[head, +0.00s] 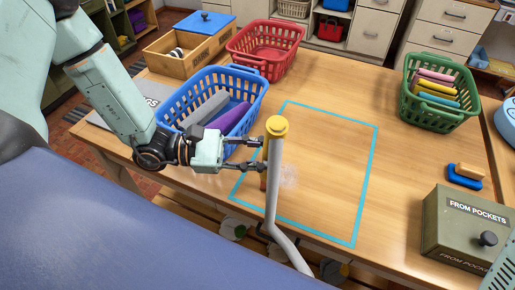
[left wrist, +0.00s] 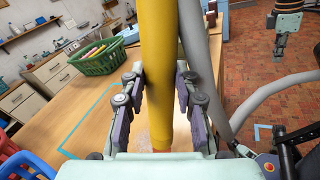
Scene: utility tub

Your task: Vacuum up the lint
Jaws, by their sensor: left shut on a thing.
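My left gripper (head: 262,160) is shut on the yellow vacuum wand (head: 276,127), which stands nearly upright above the table. In the left wrist view the wand (left wrist: 160,75) runs between the two dark finger pads. A grey hose (head: 274,190) drops from the wand's top past the table's front edge. The wand's reddish lower end (head: 264,182) is low over the wood; I cannot tell whether it touches. A faint pale patch of lint (head: 288,176) lies just right of it, inside the cyan outline (head: 371,180). What looks like my right gripper (left wrist: 280,42) is small, its jaws unclear.
A blue basket (head: 257,98) with grey and purple cloth stands close behind my left gripper. A red basket (head: 264,50), wooden box (head: 186,52), green basket (head: 440,115), blue-based brush (head: 465,176) and green box (head: 462,230) surround the outline. Most of the outlined area is bare.

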